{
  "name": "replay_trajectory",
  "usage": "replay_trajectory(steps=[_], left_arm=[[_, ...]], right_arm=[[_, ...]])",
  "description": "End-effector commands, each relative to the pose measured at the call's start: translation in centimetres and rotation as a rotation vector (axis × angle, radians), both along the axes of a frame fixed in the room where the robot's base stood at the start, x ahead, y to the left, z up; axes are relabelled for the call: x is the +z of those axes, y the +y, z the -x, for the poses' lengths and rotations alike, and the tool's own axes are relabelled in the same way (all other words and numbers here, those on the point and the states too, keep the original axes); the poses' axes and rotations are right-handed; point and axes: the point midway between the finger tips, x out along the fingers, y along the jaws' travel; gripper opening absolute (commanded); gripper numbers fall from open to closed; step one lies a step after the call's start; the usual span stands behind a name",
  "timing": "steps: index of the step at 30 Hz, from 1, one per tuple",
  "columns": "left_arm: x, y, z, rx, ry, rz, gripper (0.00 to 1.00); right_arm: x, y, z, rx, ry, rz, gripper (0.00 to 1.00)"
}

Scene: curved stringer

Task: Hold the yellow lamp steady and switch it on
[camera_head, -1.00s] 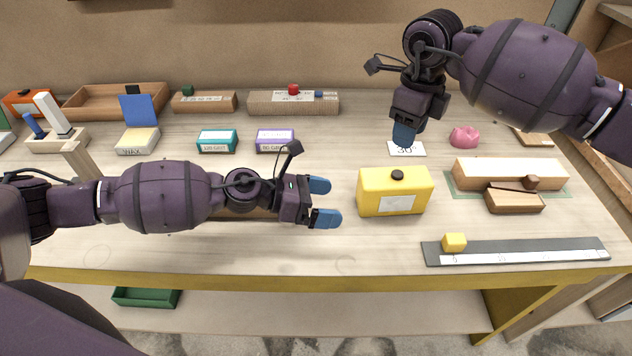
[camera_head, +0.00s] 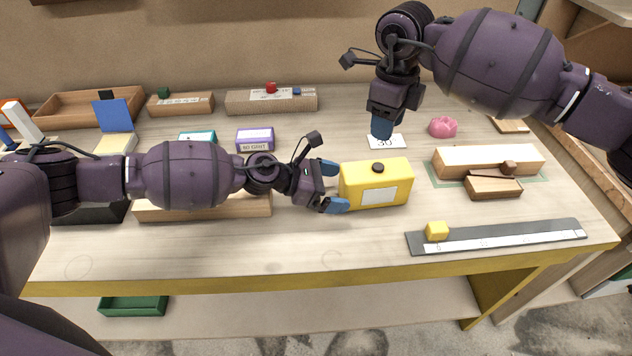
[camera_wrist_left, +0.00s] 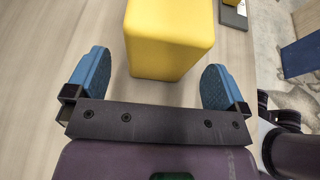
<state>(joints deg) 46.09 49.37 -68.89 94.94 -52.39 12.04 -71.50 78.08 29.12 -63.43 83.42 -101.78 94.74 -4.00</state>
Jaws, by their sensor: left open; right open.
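The yellow lamp (camera_head: 376,186) is a box with a black knob (camera_head: 378,168) on top and a white label on its front. It stands upright on the bench. My left gripper (camera_head: 336,187) is open at the lamp's left end, its blue fingertips on either side of that end. In the left wrist view the lamp (camera_wrist_left: 168,45) lies between the spread fingers (camera_wrist_left: 157,80), with gaps visible on both sides. My right gripper (camera_head: 381,128) points down above the bench behind the lamp, over a white card. Its fingers overlap in view and nothing shows held.
A grey ruled strip (camera_head: 560,232) with a yellow cube (camera_head: 437,230) lies at front right. A wooden block (camera_head: 487,161) and a brown piece (camera_head: 494,187) sit right of the lamp. A pink object (camera_head: 443,127) and purple box (camera_head: 254,139) stand further back. Bench front is mostly clear.

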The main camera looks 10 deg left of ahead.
Motion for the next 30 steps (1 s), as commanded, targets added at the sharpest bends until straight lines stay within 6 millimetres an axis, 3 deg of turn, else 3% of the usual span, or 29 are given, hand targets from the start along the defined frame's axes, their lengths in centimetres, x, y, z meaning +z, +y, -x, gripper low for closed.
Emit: replay_trajectory(steps=[7,18,30], left_arm=[[-0.8,-1.9,-0.8,0.0,0.0,0.0,1.0],[-1.0,-2.1,-0.9,0.0,0.001,0.0,1.0],[-1.0,-2.1,-0.9,0.0,0.001,0.0,0.39]], right_arm=[[0.0,0.0,0.0,0.0,0.0,0.0,0.43],[0.0,0.0,0.0,0.0,0.0,0.0,0.43],[0.0,0.0,0.0,0.0,0.0,0.0,0.43]])
